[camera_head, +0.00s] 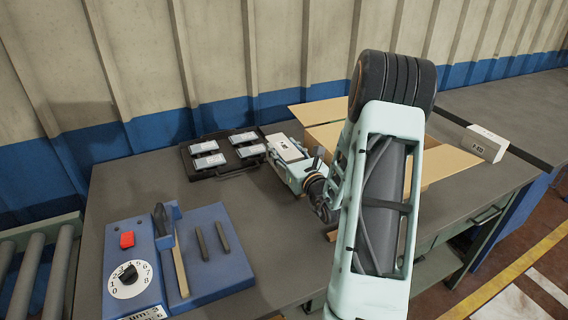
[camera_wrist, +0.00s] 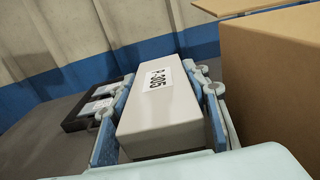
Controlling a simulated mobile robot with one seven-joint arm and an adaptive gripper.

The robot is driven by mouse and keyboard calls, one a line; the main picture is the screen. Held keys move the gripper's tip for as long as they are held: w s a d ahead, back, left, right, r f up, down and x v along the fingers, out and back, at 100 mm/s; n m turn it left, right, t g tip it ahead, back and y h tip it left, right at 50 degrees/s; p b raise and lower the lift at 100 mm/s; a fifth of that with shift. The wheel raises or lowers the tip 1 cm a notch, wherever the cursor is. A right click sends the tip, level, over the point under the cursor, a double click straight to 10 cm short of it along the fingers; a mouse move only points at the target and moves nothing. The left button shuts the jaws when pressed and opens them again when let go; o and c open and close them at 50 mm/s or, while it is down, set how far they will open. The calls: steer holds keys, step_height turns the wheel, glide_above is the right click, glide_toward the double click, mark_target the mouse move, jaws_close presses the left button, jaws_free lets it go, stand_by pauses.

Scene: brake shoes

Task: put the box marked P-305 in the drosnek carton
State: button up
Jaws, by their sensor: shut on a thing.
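The white box marked P-305 (camera_wrist: 162,110) is between the two blue-padded fingers of my gripper (camera_wrist: 160,120) in the wrist view, with its label facing up. My gripper is shut on it. In the head view the box (camera_head: 284,147) shows at the end of my arm, just right of the black case. An open cardboard carton (camera_head: 325,134) stands right of the box, partly hidden by my arm. Its side (camera_wrist: 275,80) fills the right of the wrist view. No name on the carton can be read. I cannot tell whether the box touches the table.
A black case (camera_head: 222,152) with several grey pieces lies left of the box. A blue device (camera_head: 205,255) with a dial and red button stands at front left. Another white box (camera_head: 483,143) stands at right, beyond the carton. Grey table (camera_head: 270,220) is bare in front of my gripper.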

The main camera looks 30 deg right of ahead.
steer(key=shift+f+b, duration=0.3)
steer(key=shift+f, duration=1.95)
steer(key=o, duration=1.1)
steer(key=shift+f, duration=0.2)
steer(key=o, duration=0.4)
steer(key=shift+r, duration=0.1)
